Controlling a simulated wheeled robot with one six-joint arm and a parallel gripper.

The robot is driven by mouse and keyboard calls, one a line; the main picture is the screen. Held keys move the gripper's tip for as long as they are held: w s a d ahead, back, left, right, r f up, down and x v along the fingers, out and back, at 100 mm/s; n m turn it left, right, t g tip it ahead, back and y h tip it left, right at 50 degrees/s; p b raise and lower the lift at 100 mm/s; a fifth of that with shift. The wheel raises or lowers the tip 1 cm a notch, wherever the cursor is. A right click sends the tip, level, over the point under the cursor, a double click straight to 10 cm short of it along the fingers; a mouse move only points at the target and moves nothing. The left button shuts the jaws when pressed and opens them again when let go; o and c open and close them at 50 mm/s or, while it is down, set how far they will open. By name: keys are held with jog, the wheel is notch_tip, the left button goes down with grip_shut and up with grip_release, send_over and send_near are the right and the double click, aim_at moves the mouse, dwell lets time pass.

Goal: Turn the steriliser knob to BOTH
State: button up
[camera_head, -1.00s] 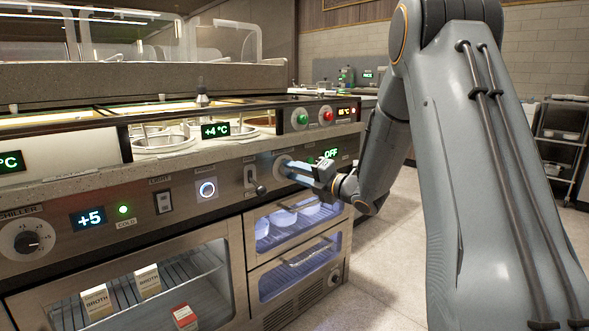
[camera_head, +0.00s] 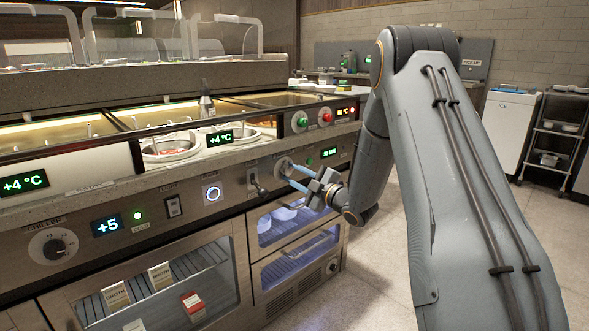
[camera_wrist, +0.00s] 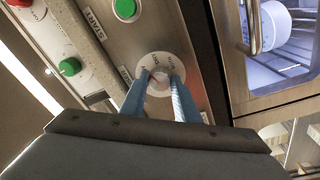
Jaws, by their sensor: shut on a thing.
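The steriliser knob sits on a round white dial (camera_wrist: 164,62) on the steel front panel. In the head view the dial (camera_head: 283,163) is right of the black lever switch. My gripper (camera_head: 291,174) reaches it from the right. In the wrist view my gripper's two blue fingers (camera_wrist: 161,82) are on either side of the knob and shut on it. They hide most of the knob and part of the dial's lettering, so I cannot read its setting. A small green display (camera_head: 328,152) right of the dial shows text too small to read surely.
A lit steriliser cabinet (camera_head: 262,253) with glass fronts is below the knob. A lever switch (camera_head: 256,183) and a ring-lit button (camera_head: 212,193) are to the left. Green (camera_head: 300,121) and red (camera_head: 325,118) buttons are above. Open floor (camera_head: 385,265) lies to the right.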

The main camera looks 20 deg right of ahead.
jog(key=m+p, duration=0.3)
jog(key=m, duration=0.2)
jog(key=shift+s+a+h, duration=0.1)
jog(key=shift+h, duration=0.2)
jog(key=m+p, duration=0.3)
jog(key=m, duration=0.1)
jog(key=shift+t+h, duration=0.3)
jog(key=m+p, duration=0.2)
jog(key=m, duration=0.3)
jog(key=shift+a+h+p, duration=0.15)
jog(key=shift+h+p, duration=0.15)
jog(key=shift+p, duration=0.1)
jog(key=shift+m+p, duration=1.05)
jog(key=shift+m, duration=1.05)
jog(key=o, duration=1)
jog(key=shift+o, duration=0.2)
